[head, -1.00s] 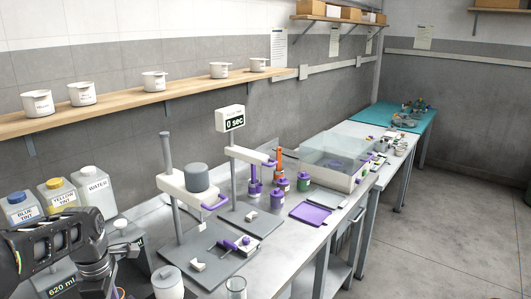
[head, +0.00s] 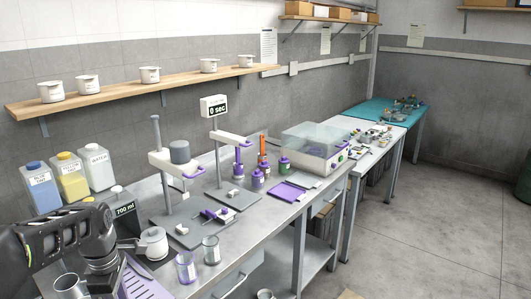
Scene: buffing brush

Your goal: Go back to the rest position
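My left arm (head: 60,236) comes in from the lower left of the head view, with its wrist bent downward over the near left end of the bench. Its gripper fingers do not show, so I cannot see whether they hold anything. My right arm and gripper are out of view. No buffing brush can be made out for sure in the view.
The steel bench (head: 232,262) holds tint bottles (head: 72,182), a white pot (head: 152,243), two glass beakers (head: 211,250), press stands (head: 163,175) and a clear-lidded box (head: 312,148). A purple slotted tray (head: 140,284) lies near my wrist. The floor (head: 420,235) at right is clear.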

